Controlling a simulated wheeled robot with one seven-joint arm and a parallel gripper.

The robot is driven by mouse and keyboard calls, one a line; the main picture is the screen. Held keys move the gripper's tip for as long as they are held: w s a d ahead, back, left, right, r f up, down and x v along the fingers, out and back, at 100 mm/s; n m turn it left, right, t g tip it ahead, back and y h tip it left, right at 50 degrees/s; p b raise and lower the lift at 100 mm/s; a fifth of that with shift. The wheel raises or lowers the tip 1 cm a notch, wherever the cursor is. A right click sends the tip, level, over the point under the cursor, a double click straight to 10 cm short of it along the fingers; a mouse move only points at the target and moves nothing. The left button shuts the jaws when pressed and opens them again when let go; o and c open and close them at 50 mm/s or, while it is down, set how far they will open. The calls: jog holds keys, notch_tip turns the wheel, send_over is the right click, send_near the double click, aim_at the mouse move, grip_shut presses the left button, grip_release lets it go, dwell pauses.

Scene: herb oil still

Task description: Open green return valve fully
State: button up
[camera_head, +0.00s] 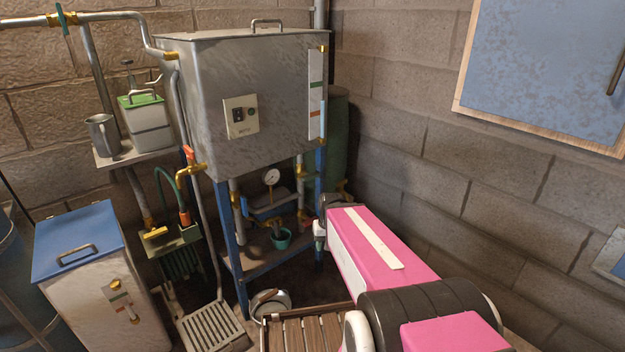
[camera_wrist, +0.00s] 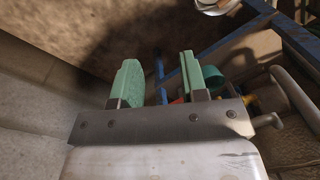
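My gripper (camera_head: 319,234) is low beside the right legs of the blue stand, under the metal tank; its fingers are mostly hidden behind my wrist in the head view. In the wrist view my gripper (camera_wrist: 158,68) has two green finger pads wide apart, with nothing between them. I cannot clearly identify the green return valve. A teal-green lever (camera_head: 62,19) sits on a brass fitting on the pipe at the top left, far from my gripper. A teal round thing (camera_wrist: 212,76) shows just right of the right finger; I cannot tell whether it is a handle or the pot.
The metal tank (camera_head: 250,75) stands on a blue frame with brass-fitted pipes and a pressure gauge (camera_head: 271,177) below. A teal pot (camera_head: 281,239) is on the lower shelf. A slatted wooden stand (camera_head: 308,330) and a metal bucket (camera_head: 270,303) are in front. The block wall closes the right.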

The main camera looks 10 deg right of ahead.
jog(key=w+a+m+y, duration=0.1)
jog(key=w+y, duration=0.3)
jog(key=w, duration=0.2)
jog(key=m+t+y, duration=0.6)
jog(key=t+y, duration=0.3)
jog(key=t, duration=0.2)
send_near(313, 177)
jog(key=x, duration=1)
jog(key=shift+w+a+f, duration=0.1)
grip_shut()
